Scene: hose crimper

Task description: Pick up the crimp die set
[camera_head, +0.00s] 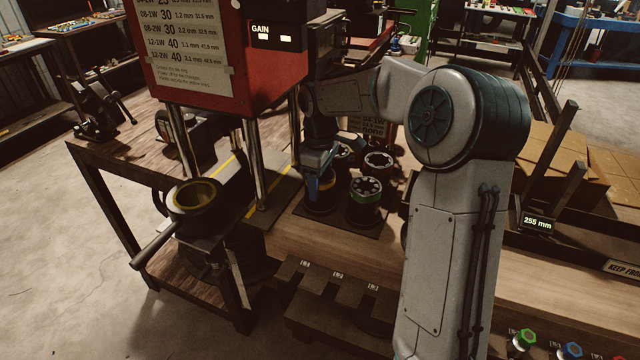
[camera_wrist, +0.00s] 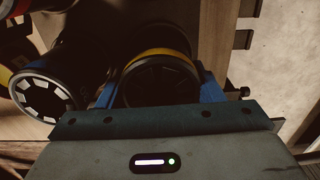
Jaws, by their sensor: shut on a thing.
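A dark round crimp die set with a yellow band (camera_head: 325,181) is on the dark mat of the bench, partly hidden by my gripper (camera_head: 319,165). In the wrist view my gripper (camera_wrist: 157,74) has its two blue fingers on either side of the yellow-banded die set (camera_wrist: 160,56), shut on it. I cannot tell whether the die set touches the mat or hangs just above it. Beside it stand a green-banded die set (camera_head: 366,193), a red-banded one (camera_head: 379,160) and another dark one (camera_head: 343,151).
A red crimping press (camera_head: 270,85) with steel columns stands left of the die sets. A dark rack with numbered slots (camera_head: 335,287) is at the bench front. Cardboard boxes (camera_head: 612,170) and a 255 mm display (camera_head: 537,224) are at right. A neighbouring die set (camera_wrist: 45,95) sits close left in the wrist view.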

